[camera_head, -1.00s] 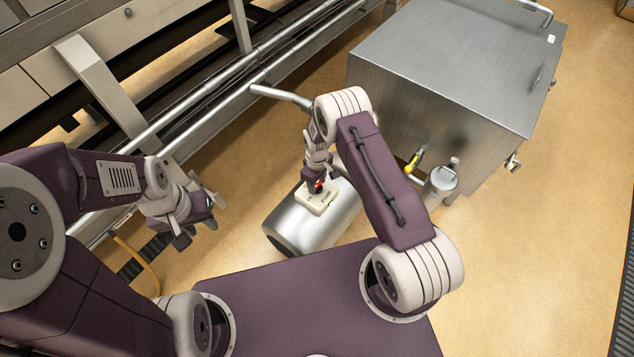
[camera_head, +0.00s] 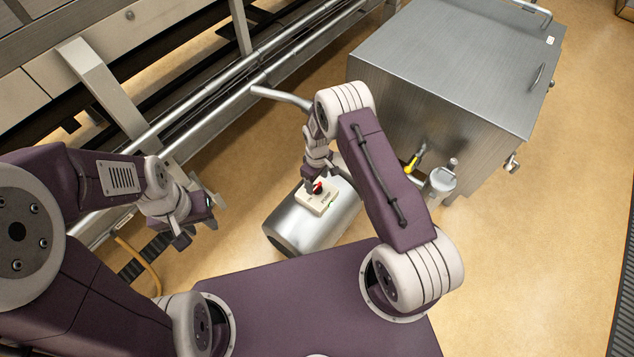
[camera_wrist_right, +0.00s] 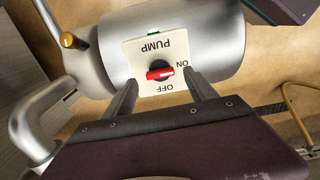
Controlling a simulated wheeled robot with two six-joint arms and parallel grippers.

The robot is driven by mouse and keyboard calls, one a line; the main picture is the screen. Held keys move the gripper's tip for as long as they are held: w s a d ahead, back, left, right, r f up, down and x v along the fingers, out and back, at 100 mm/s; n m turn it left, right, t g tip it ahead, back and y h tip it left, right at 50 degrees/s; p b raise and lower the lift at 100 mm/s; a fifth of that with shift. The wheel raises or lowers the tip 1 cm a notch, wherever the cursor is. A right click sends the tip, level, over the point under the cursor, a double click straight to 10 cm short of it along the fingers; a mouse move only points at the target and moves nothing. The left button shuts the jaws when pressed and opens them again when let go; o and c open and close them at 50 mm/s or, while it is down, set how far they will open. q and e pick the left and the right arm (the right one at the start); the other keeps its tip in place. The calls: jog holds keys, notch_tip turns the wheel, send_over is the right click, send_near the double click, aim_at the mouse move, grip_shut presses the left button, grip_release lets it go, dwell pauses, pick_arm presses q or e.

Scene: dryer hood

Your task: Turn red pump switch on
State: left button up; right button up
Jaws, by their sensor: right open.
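The red pump switch (camera_wrist_right: 160,73) is a rotary knob on a white plate (camera_wrist_right: 140,52) marked PUMP, ON and OFF, fixed to a silver cylindrical pump (camera_wrist_right: 215,40). Its handle lies nearly level in the right wrist view, with one end toward ON. A small green lamp (camera_wrist_right: 153,31) shows near the plate's edge. The knob also shows in the head view (camera_head: 317,188). My right gripper (camera_wrist_right: 161,80) is open, its fingers on either side of the knob with visible gaps. My left gripper (camera_head: 198,228) is away to the left of the pump; its finger opening is unclear.
A large steel box (camera_head: 450,65) stands behind and right of the pump, with a yellow-handled valve (camera_head: 414,160) and a small canister (camera_head: 440,182) nearby. Metal pipes and rails (camera_head: 225,95) run along the left. Open floor (camera_head: 540,260) lies at the right.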

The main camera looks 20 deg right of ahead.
aim_at(317, 186)
notch_tip(317, 186, up, 6)
jog(key=shift+f+p, duration=0.1)
jog(key=shift+p, duration=0.6)
jog(key=shift+r, duration=0.4)
